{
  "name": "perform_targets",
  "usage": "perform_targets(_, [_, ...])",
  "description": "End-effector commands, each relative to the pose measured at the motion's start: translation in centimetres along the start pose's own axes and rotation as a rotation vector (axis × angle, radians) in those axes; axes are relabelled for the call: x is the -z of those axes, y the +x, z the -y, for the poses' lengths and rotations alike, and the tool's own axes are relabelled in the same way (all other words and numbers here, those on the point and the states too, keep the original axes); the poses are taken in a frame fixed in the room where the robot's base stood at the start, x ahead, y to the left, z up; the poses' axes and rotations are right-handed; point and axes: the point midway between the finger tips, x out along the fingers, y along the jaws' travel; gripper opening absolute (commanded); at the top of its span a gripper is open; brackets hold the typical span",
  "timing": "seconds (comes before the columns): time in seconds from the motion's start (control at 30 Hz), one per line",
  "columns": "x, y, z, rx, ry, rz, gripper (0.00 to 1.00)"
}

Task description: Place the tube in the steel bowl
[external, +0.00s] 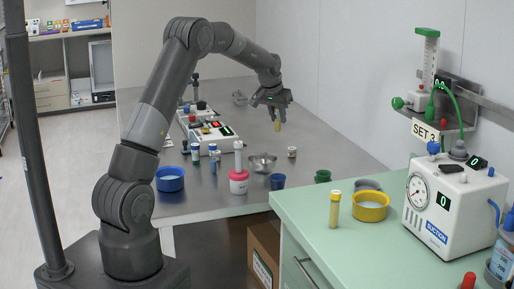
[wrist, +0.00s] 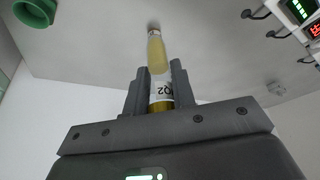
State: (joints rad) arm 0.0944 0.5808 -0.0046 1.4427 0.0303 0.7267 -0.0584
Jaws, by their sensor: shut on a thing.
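My gripper (external: 275,108) is shut on a tube (external: 277,124) with yellow contents. It holds the tube hanging about upright in the air, above the far part of the steel table. In the wrist view, the tube (wrist: 156,55) sits between the fingers (wrist: 160,82), with a white printed label and a yellow band near the fingers. The steel bowl (external: 262,164) stands on the steel table, below and a little left of the gripper in the external view. I cannot make out the bowl in the wrist view.
A blue bowl (external: 170,180) is at left. The green counter (external: 300,215) carries another yellow tube (external: 335,210), a yellow bowl (external: 370,207) and a suction unit (external: 450,210).

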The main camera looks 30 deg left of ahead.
Motion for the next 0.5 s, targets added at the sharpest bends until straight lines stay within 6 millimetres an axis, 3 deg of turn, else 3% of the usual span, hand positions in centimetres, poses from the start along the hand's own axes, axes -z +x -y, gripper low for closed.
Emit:
perform_targets(0.23, [-4.1, -3.3, 1.2, 0.014, -0.036, -0.001, 0.02])
perform_targets(0.5, [-6.2, -4.0, 1.8, 0.020, -0.054, 0.001, 0.02])
